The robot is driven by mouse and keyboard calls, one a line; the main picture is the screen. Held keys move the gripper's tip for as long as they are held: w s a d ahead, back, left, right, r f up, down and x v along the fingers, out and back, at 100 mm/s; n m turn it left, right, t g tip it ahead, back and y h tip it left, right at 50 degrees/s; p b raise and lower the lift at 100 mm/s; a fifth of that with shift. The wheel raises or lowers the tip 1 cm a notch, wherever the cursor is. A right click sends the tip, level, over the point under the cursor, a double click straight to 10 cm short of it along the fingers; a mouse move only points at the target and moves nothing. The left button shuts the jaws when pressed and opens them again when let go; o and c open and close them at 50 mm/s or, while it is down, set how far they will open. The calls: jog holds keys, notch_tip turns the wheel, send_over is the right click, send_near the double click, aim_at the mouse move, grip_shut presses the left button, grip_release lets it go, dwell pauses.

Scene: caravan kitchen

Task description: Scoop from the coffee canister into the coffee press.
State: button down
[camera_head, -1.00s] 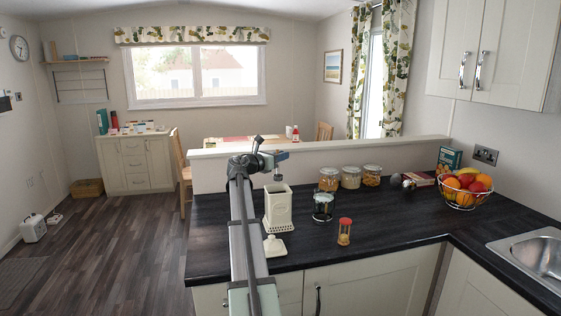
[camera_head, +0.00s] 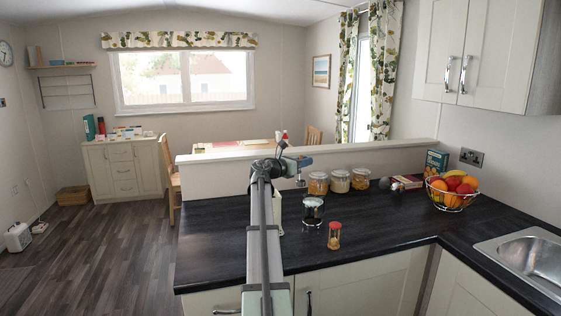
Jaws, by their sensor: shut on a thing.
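The coffee canister, a cream square box (camera_head: 280,216), stands on the dark counter, mostly hidden behind my arm. The coffee press (camera_head: 313,212), a short dark and metallic vessel, stands just right of it. My gripper (camera_head: 302,163) is above and behind the press, slightly to its left in the picture. A small metallic scoop (camera_head: 300,182) hangs below the gripper, which is shut on it. The scoop is apart from the press, and its contents are too small to see.
A sand timer (camera_head: 334,236) stands in front of the press. Three lidded jars (camera_head: 341,182) stand behind it along the low ledge (camera_head: 385,149). A fruit bowl (camera_head: 452,200) and the sink (camera_head: 525,262) are at right. The counter between timer and bowl is clear.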

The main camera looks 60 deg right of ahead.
jog(key=s+d, duration=0.3)
jog(key=s, duration=0.3)
jog(key=d+f+n+t+y, duration=0.1)
jog(key=d+f+y, duration=0.2)
jog(key=y, duration=0.1)
jog(key=w+d+f+n+t+y, duration=0.1)
jog(key=d+f+t+y, duration=0.1)
jog(key=d+f+y, duration=0.1)
jog(key=w+d+f+n+t+y, duration=0.1)
jog(key=d+f+t+y, duration=0.1)
jog(key=d+f+y, duration=0.2)
jog(key=shift+w+d+f+y, duration=0.1)
jog(key=shift+f+y, duration=0.2)
jog(key=shift+y, duration=0.45)
jog(key=shift+f+y, duration=0.3)
jog(key=shift+y, duration=0.45)
jog(key=shift+f+y, duration=0.65)
jog(key=shift+y, duration=0.15)
jog(key=shift+r, duration=0.25)
dwell(0.7)
